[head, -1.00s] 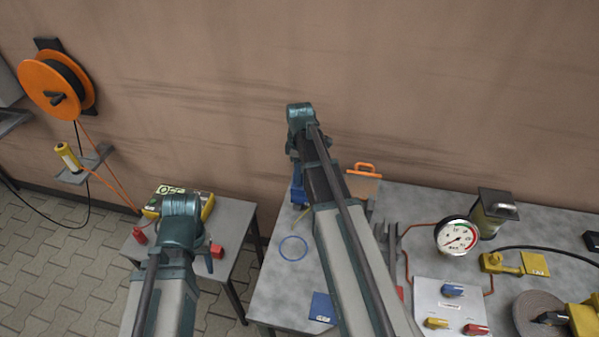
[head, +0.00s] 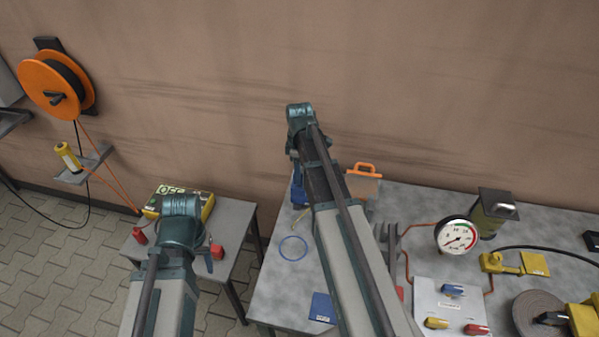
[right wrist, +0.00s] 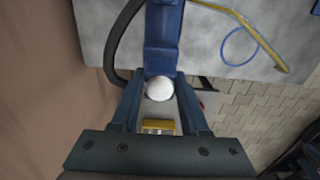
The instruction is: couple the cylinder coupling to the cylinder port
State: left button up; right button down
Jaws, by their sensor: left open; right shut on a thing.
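In the right wrist view my right gripper (right wrist: 158,90) has its two blue fingers on either side of a pale round part (right wrist: 160,89) and a small brass-coloured part (right wrist: 158,127). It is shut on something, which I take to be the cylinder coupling. A blue block (right wrist: 162,35) stands directly in front of the fingers. I cannot tell whether it bears the cylinder port, or whether the parts touch. In the head view my right wrist (head: 301,120) hides the fingers. My left gripper (head: 183,220) is above the small side table, its fingers mostly hidden.
A dark hose (right wrist: 121,45) curves beside the blue block. A blue ring (head: 293,248) and a thin yellow rod (right wrist: 262,38) lie on the grey bench (head: 262,300). A gauge (head: 457,236) and a valve panel (head: 450,305) are at right. A yellow case (head: 205,205) is on the side table.

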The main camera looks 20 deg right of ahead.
jog(key=shift+f+b, duration=0.55)
jog(key=shift+f, duration=0.05)
jog(key=shift+c, duration=1.6)
grip_release()
notch_tip(320, 180, up, 14)
jog(key=p, duration=1.4)
jog(key=shift+f, duration=0.1)
jog(key=s+a+f+m+b, duration=0.2)
jog(key=s+a+m, duration=0.1)
jog(key=s+a, duration=0.6)
jog(key=s+a+f+m+h+b, duration=0.1)
jog(key=s+a+f+m+b, duration=0.1)
jog(key=s+a, duration=0.8)
jog(key=a+m+b, duration=0.1)
jog(key=a, duration=0.4)
jog(key=shift+f+m, duration=0.35)
jog(key=shift+m, duration=0.05)
